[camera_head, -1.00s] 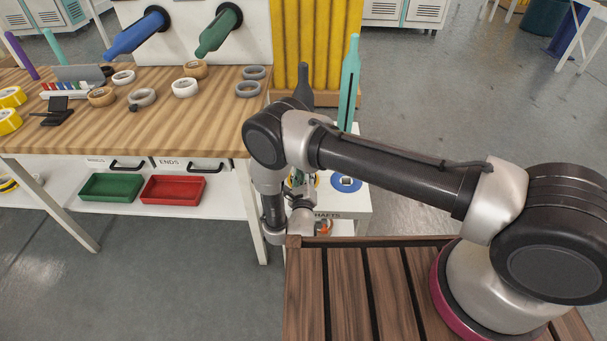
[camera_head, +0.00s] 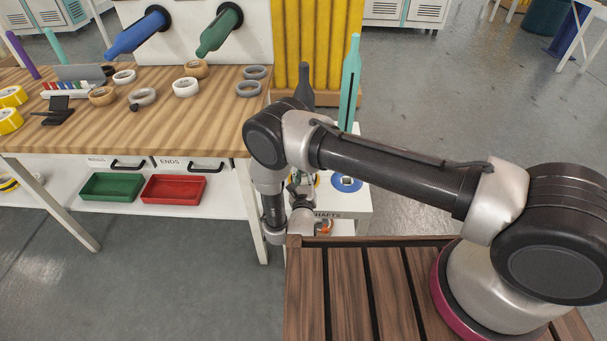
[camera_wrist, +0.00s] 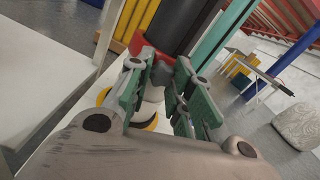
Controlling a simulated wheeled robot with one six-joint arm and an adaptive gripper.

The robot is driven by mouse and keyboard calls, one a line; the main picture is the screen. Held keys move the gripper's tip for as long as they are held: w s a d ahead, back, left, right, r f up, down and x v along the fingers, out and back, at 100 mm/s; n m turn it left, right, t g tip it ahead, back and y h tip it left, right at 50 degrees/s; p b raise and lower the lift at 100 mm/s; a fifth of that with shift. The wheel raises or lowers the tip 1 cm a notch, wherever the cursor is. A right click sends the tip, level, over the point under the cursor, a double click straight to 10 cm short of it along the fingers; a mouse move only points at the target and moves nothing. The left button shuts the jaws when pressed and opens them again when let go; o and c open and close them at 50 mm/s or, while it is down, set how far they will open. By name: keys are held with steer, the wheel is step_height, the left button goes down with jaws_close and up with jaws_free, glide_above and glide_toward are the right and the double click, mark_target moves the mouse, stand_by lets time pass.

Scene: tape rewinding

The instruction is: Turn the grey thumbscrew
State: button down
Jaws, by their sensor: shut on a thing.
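My gripper (camera_wrist: 160,75) shows in the wrist view as two green-padded fingers, closed in around a small pale grey part (camera_wrist: 154,93), which I take for the grey thumbscrew. The fingers and my wrist housing hide most of it, so its turn angle cannot be told. Just beyond the fingertips stands a dark grey shaft (camera_wrist: 186,20) with a red part at its foot. In the head view my gripper (camera_head: 300,188) is low beside the workbench, partly hidden by my arm, and the thumbscrew cannot be made out.
A teal shaft (camera_head: 350,85) stands right of the dark grey shaft (camera_head: 306,78) on a white stand (camera_head: 352,205) labelled SHAFTS. The workbench (camera_head: 215,125) with tape rolls is at left. Green (camera_head: 110,187) and red (camera_head: 174,189) trays lie on its shelf. Open floor lies at right.

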steer(key=c, duration=1.3)
jaws_free()
steer(key=shift+o, duration=0.2)
steer(key=s, duration=0.7)
steer(key=shift+s, duration=0.3)
